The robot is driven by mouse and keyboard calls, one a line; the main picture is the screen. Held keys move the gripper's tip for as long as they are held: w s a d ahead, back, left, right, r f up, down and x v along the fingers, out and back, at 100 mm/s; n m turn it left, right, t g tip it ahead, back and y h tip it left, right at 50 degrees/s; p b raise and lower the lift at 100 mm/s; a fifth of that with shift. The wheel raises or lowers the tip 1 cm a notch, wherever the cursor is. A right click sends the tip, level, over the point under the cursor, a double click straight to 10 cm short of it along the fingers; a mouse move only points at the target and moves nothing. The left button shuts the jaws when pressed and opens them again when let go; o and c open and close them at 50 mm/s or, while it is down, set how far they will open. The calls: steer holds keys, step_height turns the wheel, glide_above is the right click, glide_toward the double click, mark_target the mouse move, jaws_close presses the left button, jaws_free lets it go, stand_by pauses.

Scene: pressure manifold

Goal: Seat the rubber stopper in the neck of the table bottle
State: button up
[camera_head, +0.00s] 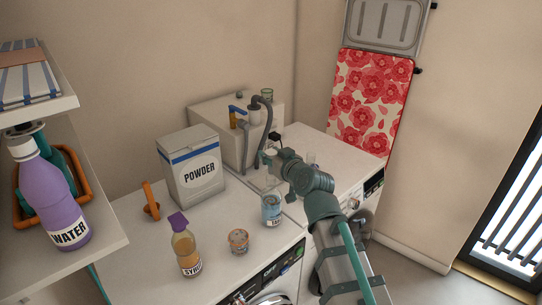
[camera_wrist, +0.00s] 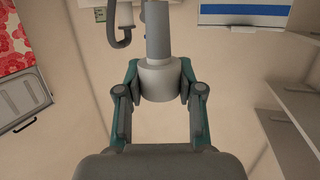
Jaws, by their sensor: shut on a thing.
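My gripper (camera_head: 271,155) is over the washer tops in front of the white box. In the wrist view its two fingers (camera_wrist: 160,78) are closed on a grey cylinder (camera_wrist: 159,84), which looks like the stopper. A narrower dark grey cylinder (camera_wrist: 157,35) shows beyond it; whether they are joined is unclear. In the head view the held piece is small and partly hidden by my wrist. A clear glass shape (camera_head: 266,183) stands below my gripper and may be the table bottle, but its neck cannot be made out.
The white box (camera_head: 208,112) carries a valve and a dark hose (camera_head: 269,117). A powder carton (camera_head: 193,168), a syrup bottle (camera_head: 187,252), a pink-topped jar (camera_head: 238,242) and a blue jar (camera_head: 271,211) stand nearby. A purple water bottle (camera_head: 50,195) is on the left shelf.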

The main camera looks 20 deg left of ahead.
steer(key=shift+f+b, duration=2.75)
steer(key=shift+f, duration=0.1)
steer(key=o, duration=1)
steer(key=shift+c, duration=0.2)
steer(key=shift+s, duration=0.1)
steer(key=v, duration=0.7)
steer(key=shift+s+d+r, duration=0.1)
steer(key=shift+d, duration=0.05)
